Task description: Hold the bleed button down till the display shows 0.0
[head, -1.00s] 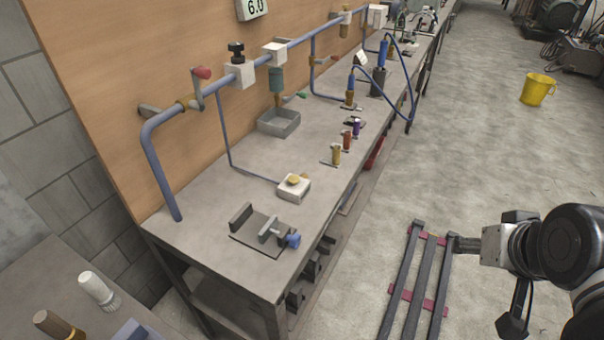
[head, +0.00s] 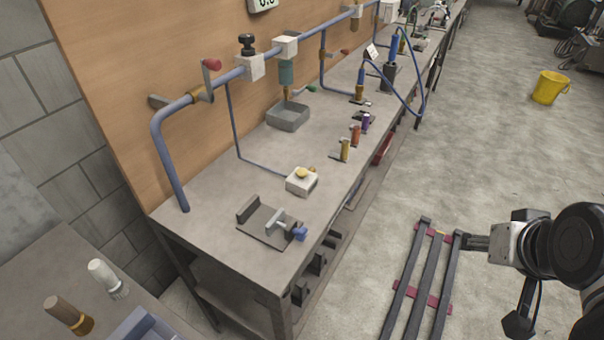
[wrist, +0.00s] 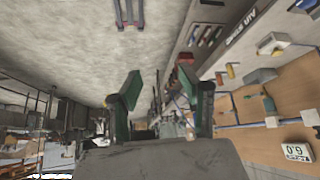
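The likely bleed button is a yellow cap (head: 302,172) on a small white box (head: 301,183) on the near part of the bench, joined to a thin blue pipe. The box also shows in the wrist view (wrist: 272,42). Nothing touches the button. The display (head: 263,4) is cut off by the top edge in the head view. In the wrist view the display (wrist: 297,150) is upside down and reads 6.0. My gripper (wrist: 160,78) has its two green-padded fingers wide apart with nothing between them. It is well away from the button, out over the floor side.
A clamp fixture (head: 268,226) stands at the bench's near end. A blue pipe with a red-knobbed lever (head: 212,66) runs above. A dark rack (head: 425,275) stands beside the bench.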

